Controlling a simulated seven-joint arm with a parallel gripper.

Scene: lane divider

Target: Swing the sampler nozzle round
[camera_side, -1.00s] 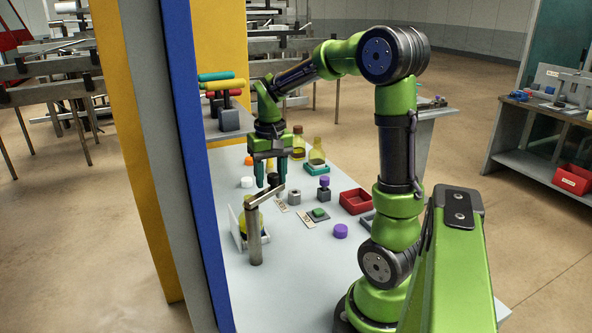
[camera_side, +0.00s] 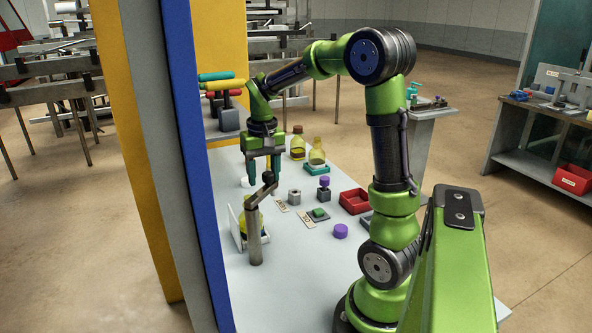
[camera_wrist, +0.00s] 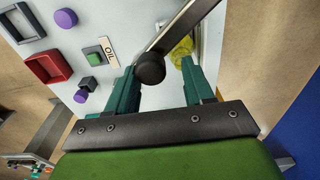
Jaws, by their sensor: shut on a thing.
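The sampler nozzle is a flat grey metal swing arm (camera_side: 259,192) on an upright metal post (camera_side: 254,240), with a black knob (camera_side: 268,177) at its outer end. The wrist view shows the grey arm (camera_wrist: 186,26) running up and right from the black knob (camera_wrist: 150,68). My gripper (camera_side: 263,180) is shut on the knob, one teal finger on each side of it. A yellow flask (camera_wrist: 182,50) is partly hidden behind the arm in the wrist view; in the side view it stands behind the post.
A white upright panel (camera_side: 235,226) stands by the post, near the blue-edged wall (camera_side: 193,150). Yellow bottles (camera_side: 317,152), a grey nut-shaped block (camera_side: 294,196), a red tray (camera_side: 355,201) and a purple cap (camera_side: 341,231) lie further right. The front of the table is clear.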

